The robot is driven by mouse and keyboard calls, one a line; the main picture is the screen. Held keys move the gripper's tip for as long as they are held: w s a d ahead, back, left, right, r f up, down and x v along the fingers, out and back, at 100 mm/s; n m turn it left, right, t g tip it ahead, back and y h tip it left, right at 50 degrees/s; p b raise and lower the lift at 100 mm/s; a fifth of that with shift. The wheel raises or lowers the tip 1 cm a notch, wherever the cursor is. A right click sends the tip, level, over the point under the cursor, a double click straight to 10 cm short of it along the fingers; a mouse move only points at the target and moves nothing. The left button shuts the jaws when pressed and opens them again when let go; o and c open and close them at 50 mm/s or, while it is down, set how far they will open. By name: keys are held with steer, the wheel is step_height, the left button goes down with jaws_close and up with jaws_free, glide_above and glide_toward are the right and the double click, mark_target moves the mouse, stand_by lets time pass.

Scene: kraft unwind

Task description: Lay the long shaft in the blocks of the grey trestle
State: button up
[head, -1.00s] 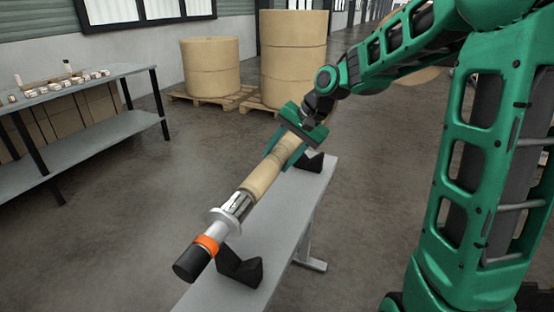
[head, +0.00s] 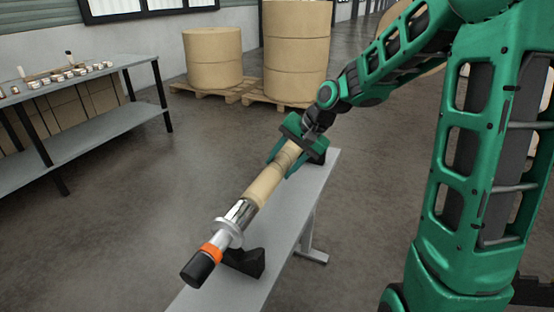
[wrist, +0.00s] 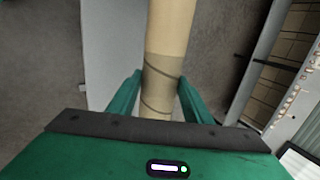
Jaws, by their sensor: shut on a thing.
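The long shaft (head: 265,187) has a tan tube body, a bright metal section with a collar, an orange band and a black end. My gripper (head: 287,157) is shut on its tan body towards the far end. In the wrist view the shaft (wrist: 168,50) runs between the two green fingers of my gripper (wrist: 158,92). The grey trestle (head: 285,230) lies below, with a near black block (head: 247,262) and a far black block (head: 319,157). The shaft slants along the trestle, its black end past the near block. I cannot tell whether it touches the blocks.
A grey workbench (head: 90,77) with small parts on top and boxes on its lower shelf stands at the left. Large kraft rolls (head: 295,50) stand on wooden pallets (head: 215,90) at the back. The floor between is clear.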

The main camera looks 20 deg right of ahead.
step_height(320, 180, down, 9)
stand_by(1.1)
steer(key=shift+r, duration=0.1)
steer(key=o, duration=1.6)
steer(key=shift+s, duration=0.1)
steer(key=v, duration=1)
steer(key=shift+d+r, duration=0.15)
steer(key=shift+r, duration=0.2)
steer(key=s+d+g+h, duration=0.1)
steer(key=s+d, duration=0.2)
steer(key=s, duration=0.7)
steer(key=s+d+r+n+g+h, duration=0.1)
steer(key=s+d, duration=0.3)
steer(key=s, duration=0.6)
steer(key=s+d+r+n+g+h, duration=0.1)
steer(key=s+d, duration=0.3)
steer(key=s, duration=0.6)
steer(key=shift+s+d+g+h, duration=0.25)
steer(key=shift+g+h, duration=0.35)
steer(key=shift+h, duration=0.2)
